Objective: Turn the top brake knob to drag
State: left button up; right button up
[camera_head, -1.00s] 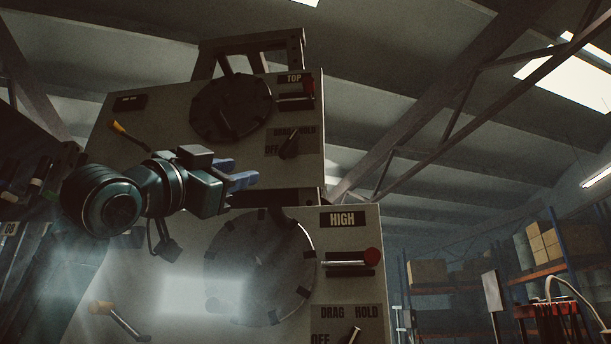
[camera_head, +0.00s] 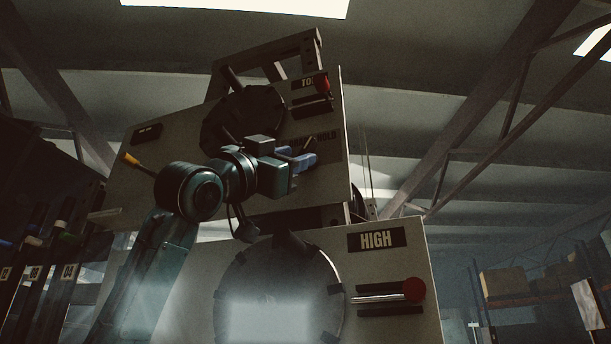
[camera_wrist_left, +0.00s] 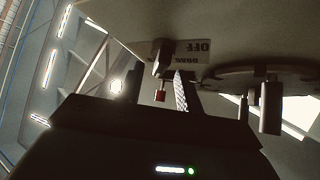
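The top brake panel is the upper panel of the machine, with a dark DRAG/HOLD label (camera_head: 328,142) partly hidden by my left gripper. The top brake knob (camera_head: 310,146) barely shows above the fingertips, so its setting is hard to read. My left gripper (camera_head: 299,158) has its blue fingers apart, right at the knob. I cannot tell whether they touch it. In the left wrist view the OFF/DRAG label (camera_wrist_left: 195,50) is upside down, close ahead, with a dark knob shape beside it. My right gripper is in neither view.
A dark round disc (camera_head: 240,115) and a red-ended lever (camera_head: 321,84) sit on the upper panel. Below is the HIGH panel (camera_head: 377,240) with a larger disc and another red-ended lever (camera_head: 413,290). A yellow-tipped lever (camera_head: 131,159) sticks out left of my arm.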

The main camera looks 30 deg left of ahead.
aim_at(311, 144)
pick_arm(q)
jog(key=p+x, duration=0.1)
jog(key=x, duration=0.2)
jog(key=shift+s, duration=0.15)
jog(key=shift+w+d+r, duration=0.1)
jog(key=shift+w+r, duration=0.2)
jog(key=shift+w, duration=0.3)
jog(key=shift+c, duration=0.2)
jog(key=c, duration=0.6)
